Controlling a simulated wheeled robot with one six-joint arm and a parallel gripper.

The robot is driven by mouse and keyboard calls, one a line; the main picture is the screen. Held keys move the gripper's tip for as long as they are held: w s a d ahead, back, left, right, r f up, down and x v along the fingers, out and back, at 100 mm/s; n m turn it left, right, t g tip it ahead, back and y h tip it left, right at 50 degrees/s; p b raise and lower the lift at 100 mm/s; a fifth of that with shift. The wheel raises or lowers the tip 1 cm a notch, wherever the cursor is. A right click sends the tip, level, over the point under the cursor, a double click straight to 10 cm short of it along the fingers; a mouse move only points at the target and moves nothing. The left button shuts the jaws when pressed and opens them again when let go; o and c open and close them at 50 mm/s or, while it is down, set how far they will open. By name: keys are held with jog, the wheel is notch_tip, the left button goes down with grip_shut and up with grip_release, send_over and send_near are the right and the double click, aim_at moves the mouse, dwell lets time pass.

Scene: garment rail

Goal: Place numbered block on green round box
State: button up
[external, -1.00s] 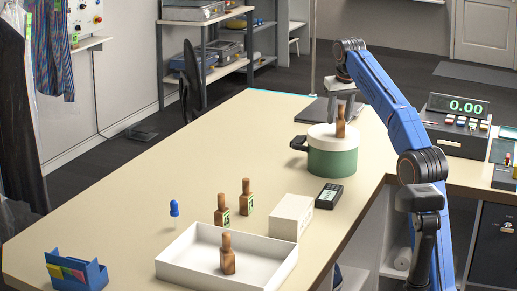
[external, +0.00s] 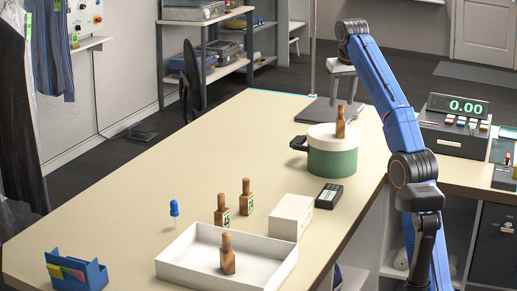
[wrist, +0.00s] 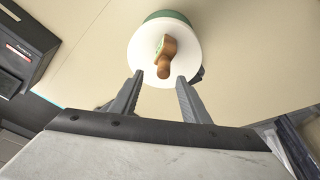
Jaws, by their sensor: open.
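The green round box (external: 333,158) with a white lid stands on the counter toward its far right. A brown numbered block (external: 340,122) with a knob-like top stands upright on the lid. In the wrist view the block (wrist: 165,55) stands on the white lid (wrist: 142,62), ahead of the fingertips. My gripper (external: 344,98) is above and behind the box, open and empty; its two fingers also show in the wrist view (wrist: 158,82). Two more numbered blocks (external: 222,210) (external: 246,197) stand on the counter, and another block (external: 228,254) stands in the white tray.
The white tray (external: 182,272) is at the front. A white box (external: 291,217) and a dark calculator-like device (external: 329,196) lie in front of the round box. A blue pin-like thing (external: 174,209) and a blue card holder (external: 76,271) are at left. The counter's left middle is clear.

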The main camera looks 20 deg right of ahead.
jog(key=shift+s+r, duration=0.15)
jog(key=shift+r, duration=0.25)
jog(key=shift+s+d, duration=0.1)
jog(key=shift+s, duration=0.55)
jog(key=s+d+f, duration=0.1)
jog(key=s+f, duration=0.5)
jog(key=s, duration=0.5)
jog(key=s+f, duration=0.6)
jog(key=s, duration=0.5)
jog(key=s+f, duration=1.2)
jog(key=f, duration=0.4)
jog(key=s+f+t, duration=0.1)
jog(key=s+f, duration=1.2)
jog(key=f, duration=0.3)
jog(key=shift+d, duration=0.4)
